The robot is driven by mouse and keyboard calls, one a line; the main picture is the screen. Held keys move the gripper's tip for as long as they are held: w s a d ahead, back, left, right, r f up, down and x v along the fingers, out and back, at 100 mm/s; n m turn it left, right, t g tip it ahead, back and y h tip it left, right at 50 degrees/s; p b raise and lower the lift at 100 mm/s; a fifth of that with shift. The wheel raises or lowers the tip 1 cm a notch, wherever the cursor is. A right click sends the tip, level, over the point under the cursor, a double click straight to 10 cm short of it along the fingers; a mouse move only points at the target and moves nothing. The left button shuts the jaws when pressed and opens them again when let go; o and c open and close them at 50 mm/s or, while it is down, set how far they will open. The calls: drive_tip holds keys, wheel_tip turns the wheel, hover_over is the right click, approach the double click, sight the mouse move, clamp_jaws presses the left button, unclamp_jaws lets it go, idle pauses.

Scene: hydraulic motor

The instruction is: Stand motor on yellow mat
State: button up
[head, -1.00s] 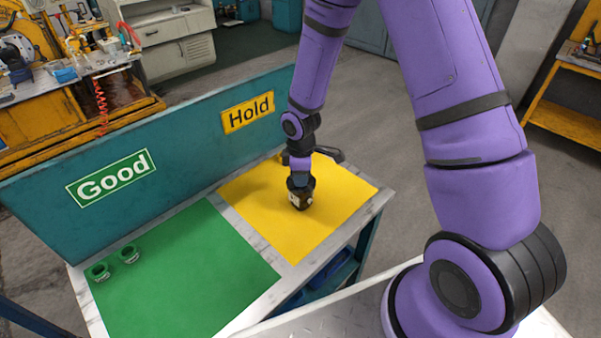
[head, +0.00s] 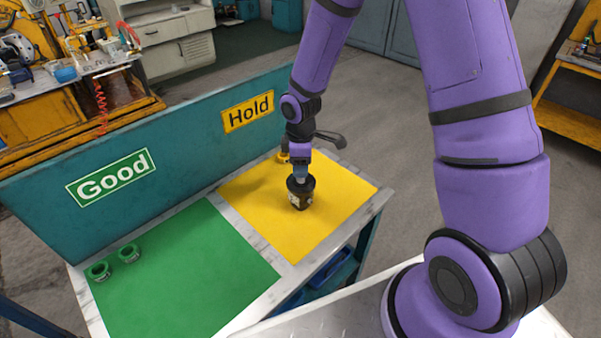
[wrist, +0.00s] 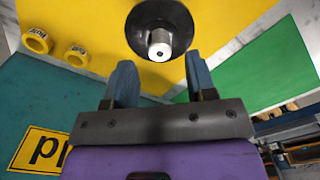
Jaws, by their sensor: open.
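The motor (head: 300,196) is dark, with a round flange on top. It stands upright on the yellow mat (head: 335,187), shaft up. In the wrist view the motor (wrist: 160,14) is at the top centre, its silver shaft (wrist: 159,45) facing the camera. My gripper (head: 300,178) is just above the motor in the head view. In the wrist view my gripper (wrist: 160,78) has its two blue-grey fingers spread wide, with nothing between them. The shaft lies beyond the fingertips. The motor's underside is hidden.
Two yellow ring parts (wrist: 37,40) lie on the yellow mat near the teal back panel (head: 190,135) with Hold and Good signs. Two green rings (head: 130,253) sit on the green mat (head: 190,275) at left. Much of both mats is clear.

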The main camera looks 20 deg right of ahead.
drive_tip(key=s+d+r+m+t, duration=0.1)
drive_tip(key=s+r+m, duration=0.15)
drive_tip(key=r, duration=0.55)
drive_tip(key=s+d+r+m+t+h, duration=0.1)
drive_tip(key=s+d+r+m, duration=0.15)
drive_tip(key=r, duration=0.65)
drive_tip(key=s+d+r+m, duration=0.1)
drive_tip(key=s+r, duration=0.3)
drive_tip(key=r, duration=0.4)
drive_tip(key=s+d+r+m+t, duration=0.1)
drive_tip(key=s+r+m, duration=0.2)
drive_tip(key=s+r, duration=0.2)
drive_tip(key=s+d+r+m+t+y, duration=0.1)
drive_tip(key=s+r+m, duration=0.3)
drive_tip(key=s, duration=0.7)
drive_tip(key=shift+s+d+r+m+t, duration=0.2)
drive_tip(key=shift+r+m+t, duration=0.1)
drive_tip(key=shift+r+t, duration=0.25)
